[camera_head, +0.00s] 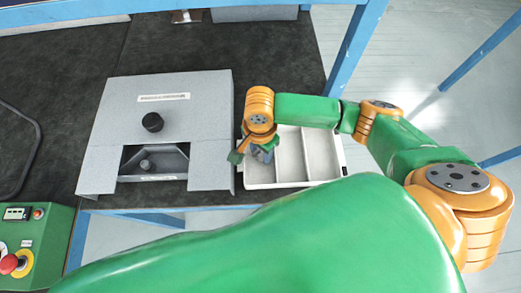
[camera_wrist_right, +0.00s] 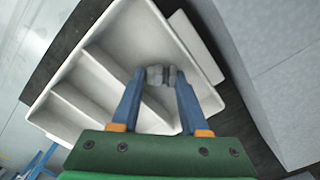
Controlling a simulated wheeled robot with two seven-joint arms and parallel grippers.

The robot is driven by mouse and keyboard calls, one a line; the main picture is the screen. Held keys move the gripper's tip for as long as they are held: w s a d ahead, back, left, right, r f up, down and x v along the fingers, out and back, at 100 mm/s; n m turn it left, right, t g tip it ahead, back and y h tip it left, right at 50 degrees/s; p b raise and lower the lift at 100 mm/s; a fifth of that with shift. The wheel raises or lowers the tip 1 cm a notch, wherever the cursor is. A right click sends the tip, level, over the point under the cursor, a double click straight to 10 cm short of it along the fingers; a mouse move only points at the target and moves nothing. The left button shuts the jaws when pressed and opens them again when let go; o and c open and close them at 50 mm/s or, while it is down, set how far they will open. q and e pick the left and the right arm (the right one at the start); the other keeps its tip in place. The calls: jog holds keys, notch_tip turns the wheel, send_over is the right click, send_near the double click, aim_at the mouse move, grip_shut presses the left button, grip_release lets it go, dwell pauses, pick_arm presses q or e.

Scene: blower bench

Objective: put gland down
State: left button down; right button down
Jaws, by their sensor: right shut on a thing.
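The gland (camera_wrist_right: 162,76) is a small grey piece held between the fingertips of my right gripper (camera_wrist_right: 161,78) in the right wrist view. The gripper's blue fingers are shut on it. They are over one end compartment of the white tray (camera_wrist_right: 100,35). I cannot tell whether the gland touches the tray floor. In the head view my right gripper (camera_head: 262,154) is at the left compartment of the tray (camera_head: 318,180), and the gland is hidden there. My left gripper is not in view.
A grey housing (camera_head: 210,110) with a black knob (camera_head: 152,122) and an open recess stands just left of the tray. A green control box (camera_head: 40,240) with a red button is at lower left. The tray's other compartments look empty. Blue frame posts (camera_head: 355,45) stand at the right.

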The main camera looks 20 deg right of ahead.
aim_at(260, 154)
jog(key=shift+c, duration=2.1)
grip_release()
jog(key=shift+f, duration=0.1)
notch_tip(260, 154, up, 12)
jog(key=p, duration=0.2)
jog(key=shift+a, duration=0.1)
